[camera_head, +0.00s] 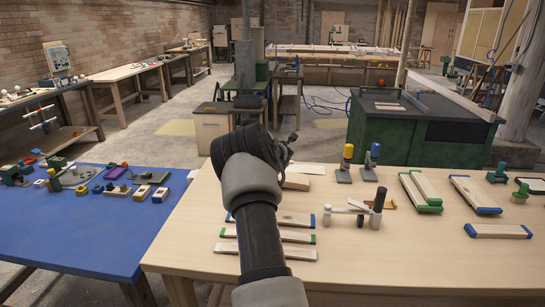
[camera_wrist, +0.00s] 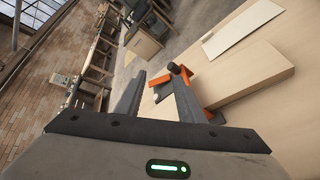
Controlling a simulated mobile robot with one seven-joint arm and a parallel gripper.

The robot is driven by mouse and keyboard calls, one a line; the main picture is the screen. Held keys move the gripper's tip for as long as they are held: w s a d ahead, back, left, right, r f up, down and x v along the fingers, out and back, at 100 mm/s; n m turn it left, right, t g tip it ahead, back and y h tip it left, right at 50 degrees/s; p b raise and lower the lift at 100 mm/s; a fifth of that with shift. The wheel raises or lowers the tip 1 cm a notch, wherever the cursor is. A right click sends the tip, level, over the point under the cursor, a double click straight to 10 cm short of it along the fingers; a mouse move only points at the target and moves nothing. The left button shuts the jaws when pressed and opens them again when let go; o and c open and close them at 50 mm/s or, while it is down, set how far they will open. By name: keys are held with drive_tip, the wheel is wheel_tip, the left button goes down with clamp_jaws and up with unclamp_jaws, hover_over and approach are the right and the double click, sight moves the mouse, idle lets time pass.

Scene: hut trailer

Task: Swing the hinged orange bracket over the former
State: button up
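In the wrist view, the orange bracket (camera_wrist: 187,73) shows beside and behind my right finger. A dark round knob sits at its upper end, and more orange shows lower down, right of that finger. The finger hides part of the bracket, including where its hinge might be. A pale wooden block (camera_wrist: 245,75), which looks like the former, lies to the bracket's right on the table. My gripper (camera_wrist: 160,76) is open, with the knob close to the right fingertip. I cannot tell whether they touch.
A white sheet (camera_head: 308,169) lies behind the block. Boards with green or blue ends (camera_head: 270,235) lie in front of it. A blue-topped table (camera_head: 80,235) is at left.

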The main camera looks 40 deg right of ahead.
drive_tip(key=b+v, duration=0.1)
drive_tip(key=v, duration=1.2)
drive_tip(key=shift+s+a+b, duration=0.25)
drive_tip(key=shift+s+b, duration=0.05)
drive_tip(key=shift+b, duration=0.1)
drive_tip(key=shift+r, duration=0.15)
